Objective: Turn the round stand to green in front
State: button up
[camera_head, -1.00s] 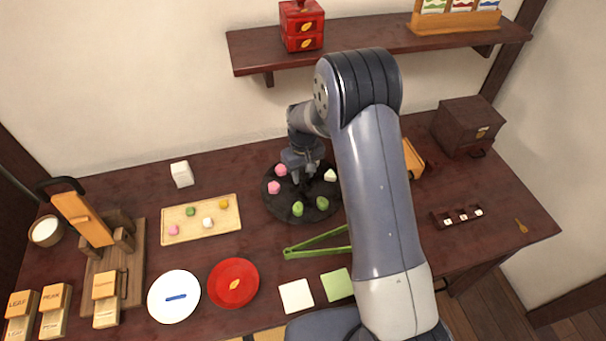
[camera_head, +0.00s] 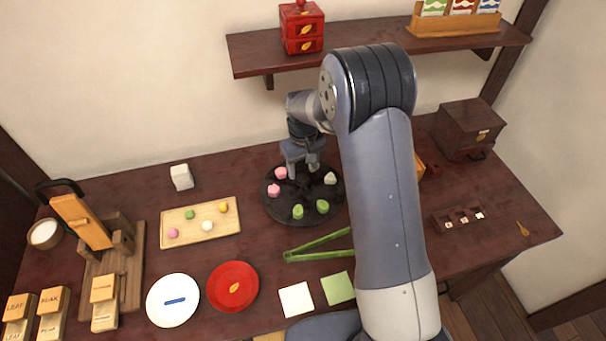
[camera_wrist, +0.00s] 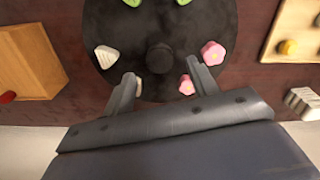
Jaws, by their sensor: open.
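The round stand (camera_head: 280,212) is a dark disc on the table, below the wall shelf; it also shows in the wrist view (camera_wrist: 128,54). Green sweets (camera_head: 298,211) sit at its front side in the head view, pink sweets (camera_head: 274,190) at its left and back left, and a white sweet (camera_head: 330,178) at its right. A dark knob (camera_wrist: 160,58) rises from its middle in the wrist view. My gripper (camera_wrist: 160,82) is open over the back part of the stand, its fingers apart on either side short of the knob. One pale sweet is partly hidden by the left finger.
A wooden tray (camera_head: 168,215) with small sweets lies to the left. Green tongs (camera_head: 305,256) lie in front of the stand. A red plate (camera_head: 216,297), a white plate (camera_head: 153,309) and two square cards stand nearer. The wall is close behind the stand.

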aim_at(303, 177)
notch_tip(303, 177, up, 7)
jog(key=shift+f, duration=0.2)
jog(key=shift+f, duration=0.1)
notch_tip(303, 177, down, 11)
jog(key=shift+p, duration=0.45)
jog(key=shift+r+n+p, duration=0.3)
jog(key=shift+n+p, duration=0.1)
jog(key=shift+p, duration=0.05)
jog(key=shift+f+n+p, duration=0.1)
jog(key=shift+n+p, duration=0.25)
jog(key=shift+n, duration=0.15)
jog(key=shift+f+b, duration=0.1)
jog(key=shift+b, duration=0.2)
